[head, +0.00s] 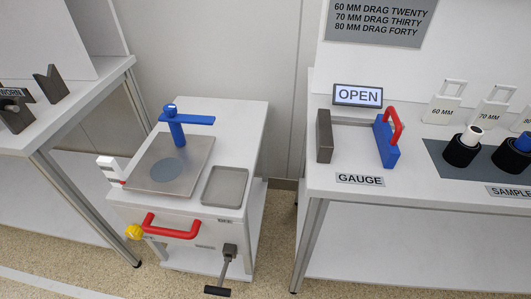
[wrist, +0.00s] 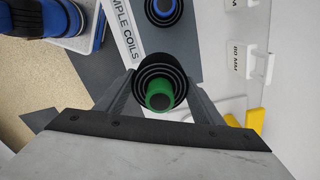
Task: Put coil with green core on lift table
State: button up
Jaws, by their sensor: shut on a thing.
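The coil with green core (wrist: 172,72) is black and ringed, and its green core (wrist: 160,93) points at the wrist camera. My gripper (wrist: 160,100) is shut on it, one grey finger on each side. I cannot tell whether it touches the surface below. Neither the gripper nor this coil shows in the head view. In the head view, a white cart (head: 240,125) with a crank stands at centre left. It carries a square metal plate (head: 195,150) with a blue post and arm (head: 178,128), and looks like the lift table, though no readable label confirms it.
A shallow grey tray (head: 225,186) lies on the cart beside the plate. A red handle (head: 172,232) and yellow knob (head: 134,232) stick out in front. The right bench holds a gauge (head: 387,140), a white-core coil (head: 462,147) and a blue-core coil (head: 515,153). Floor shows between cart and bench.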

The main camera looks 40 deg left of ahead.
aim_at(167, 169)
jog(key=k+u, duration=0.15)
jog(key=k, duration=0.4)
jog(key=k+j+u, duration=0.15)
jog(key=k, duration=0.4)
jog(key=u, duration=0.45)
jog(key=i+j+u, duration=0.1)
jog(key=u, duration=0.4)
jog(key=i+u, duration=0.1)
jog(key=u, duration=0.35)
jog(key=i+u, duration=0.1)
jog(key=i, duration=0.25)
jog(key=l, duration=0.05)
